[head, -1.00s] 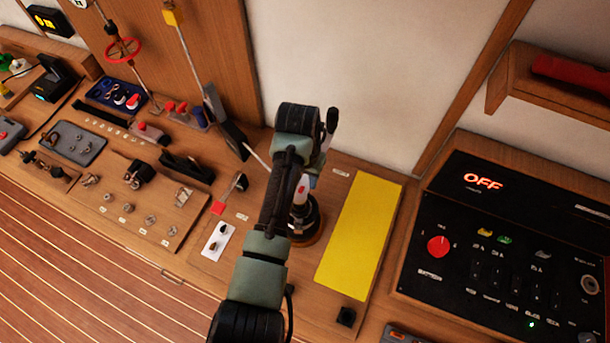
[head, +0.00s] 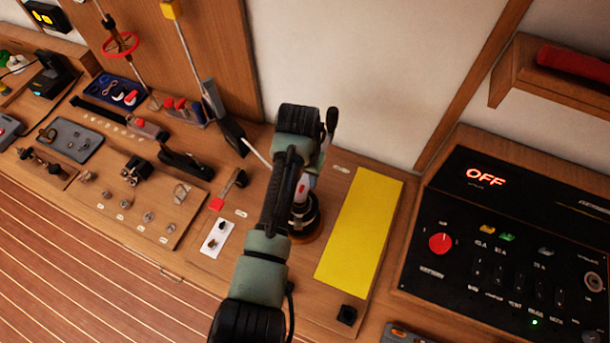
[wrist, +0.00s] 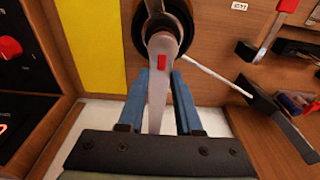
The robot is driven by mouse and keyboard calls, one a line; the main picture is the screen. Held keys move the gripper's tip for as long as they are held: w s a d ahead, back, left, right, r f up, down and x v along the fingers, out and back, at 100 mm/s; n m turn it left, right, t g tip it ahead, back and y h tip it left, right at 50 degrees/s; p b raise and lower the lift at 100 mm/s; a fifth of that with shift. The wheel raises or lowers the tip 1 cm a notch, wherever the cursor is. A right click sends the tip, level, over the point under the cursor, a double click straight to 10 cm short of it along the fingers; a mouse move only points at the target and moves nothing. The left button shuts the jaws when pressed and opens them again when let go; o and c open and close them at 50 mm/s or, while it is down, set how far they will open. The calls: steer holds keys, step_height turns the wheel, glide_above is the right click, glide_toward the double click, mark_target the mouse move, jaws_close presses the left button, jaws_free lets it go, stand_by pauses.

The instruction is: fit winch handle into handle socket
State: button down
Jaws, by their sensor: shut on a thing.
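The winch handle (wrist: 157,85) is a silver bar with a small red mark. In the wrist view it runs up between the blue fingers of my gripper (wrist: 167,78), which is shut on it. Its far end lies over the top of the dark round winch (wrist: 184,22), where the handle socket is covered from view. I cannot tell whether the handle is seated in it. In the head view the winch (head: 308,222) stands on the wooden bench, partly hidden by my arm. A white and red bit of the handle (head: 301,187) shows just above it.
A yellow panel (head: 360,228) lies right of the winch. A black switch panel (head: 505,265) reading OFF stands farther right. A thin white rod (wrist: 215,77) with a dark block is close beside the winch. A white plate (head: 216,238) lies left of it.

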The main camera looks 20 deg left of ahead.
steer(key=c, duration=0.8)
jaws_free()
steer(key=shift+f, duration=0.1)
steer(key=shift+o, duration=0.6)
steer(key=o, duration=0.5)
step_height(320, 180, up, 5)
steer(key=p, duration=0.5)
